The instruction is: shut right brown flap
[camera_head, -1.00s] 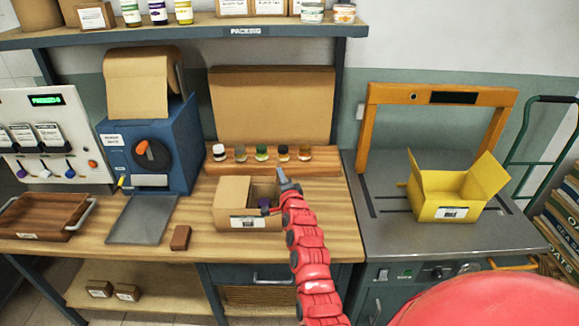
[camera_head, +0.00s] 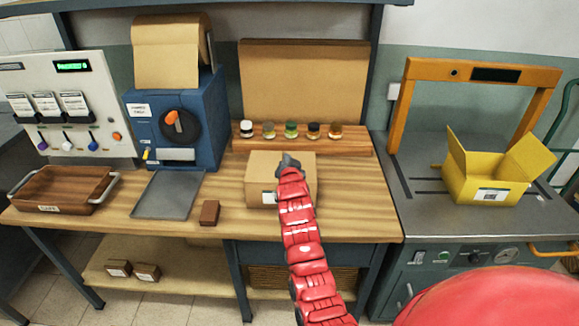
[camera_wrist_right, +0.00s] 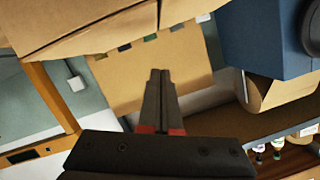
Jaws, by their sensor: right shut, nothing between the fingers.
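The brown cardboard box (camera_head: 262,172) stands on the wooden bench, with a white label on its front partly hidden by my red right arm. Its top now looks covered by flat brown flaps. My arm hides part of the right side, so I cannot tell if the right flap lies fully flat. My right gripper (camera_head: 288,160) is over the box top, near its middle and right. In the right wrist view the gripper (camera_wrist_right: 160,75) is shut and empty, and the brown box (camera_wrist_right: 75,25) fills the top left close by. My left gripper is not in view.
Small jars stand in a wooden rack (camera_head: 345,143) behind the box. A blue machine (camera_head: 190,105) and grey tray (camera_head: 168,194) are to the left, with a small brown block (camera_head: 209,212). An open yellow box (camera_head: 478,183) sits on the metal table at right.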

